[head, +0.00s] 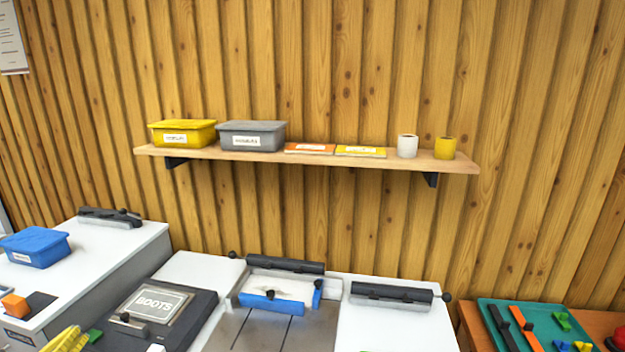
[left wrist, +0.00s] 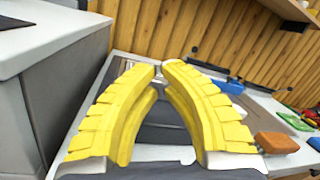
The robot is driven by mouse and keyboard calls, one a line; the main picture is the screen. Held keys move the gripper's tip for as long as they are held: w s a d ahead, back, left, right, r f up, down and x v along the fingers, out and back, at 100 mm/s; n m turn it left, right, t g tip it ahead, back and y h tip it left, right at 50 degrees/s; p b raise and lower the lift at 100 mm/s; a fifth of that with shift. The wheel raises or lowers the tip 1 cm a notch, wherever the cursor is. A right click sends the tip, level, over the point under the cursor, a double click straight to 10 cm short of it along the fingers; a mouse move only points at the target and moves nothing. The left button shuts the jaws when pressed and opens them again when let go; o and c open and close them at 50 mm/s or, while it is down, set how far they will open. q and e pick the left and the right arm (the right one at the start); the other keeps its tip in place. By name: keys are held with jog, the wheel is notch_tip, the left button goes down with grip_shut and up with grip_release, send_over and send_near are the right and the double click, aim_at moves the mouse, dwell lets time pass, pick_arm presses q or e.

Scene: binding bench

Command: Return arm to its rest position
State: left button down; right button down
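My right gripper is in neither view.
A grey-white cabinet (head: 110,250) with a blue bin (head: 35,247) stands left. The BOOTS press (head: 152,304) and a bench with black clamp bars (head: 392,292) lie ahead. A teal tray (head: 490,320) is right. A wall shelf (head: 300,157) holds bins and rolls.

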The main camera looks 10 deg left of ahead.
pick_arm(q)
jog(key=s+a+f+n+g, duration=0.2)
jog(key=s+f+n, duration=0.1)
jog(key=s+f, duration=0.75)
jog(key=s+d+f+n+g+y, duration=0.2)
jog(key=d+f+n, duration=0.35)
jog(key=f, duration=0.55)
jog(key=s+d+f+n+g+y, duration=0.2)
jog(key=d+f+n, duration=0.3)
jog(key=f, duration=0.6)
jog(key=s+d+f+n+g+y, duration=0.1)
jog(key=s+d+f+n, duration=0.15)
jog(key=f+n, duration=0.55)
jog(key=s+d+f+n+g, duration=0.2)
jog(key=s+d+f+g, duration=0.15)
jog(key=d+f, duration=0.4)
jog(key=s+d+f+n+g, duration=0.1)
jog(key=s+d+f+g, duration=0.1)
jog(key=s+d+f, duration=0.55)
jog(key=s+d+f+n+g+h, duration=0.1)
jog(key=s+d+f+n+g, duration=0.1)
jog(key=s+d+f, duration=0.3)
jog(key=s+d+f+n+g, duration=0.2)
jog(key=s+d+f+g, duration=0.2)
jog(key=s+d, duration=0.4)
jog(key=d+f, duration=0.1)
jog(key=d, duration=0.2)
jog(key=shift+s+h, duration=0.4)
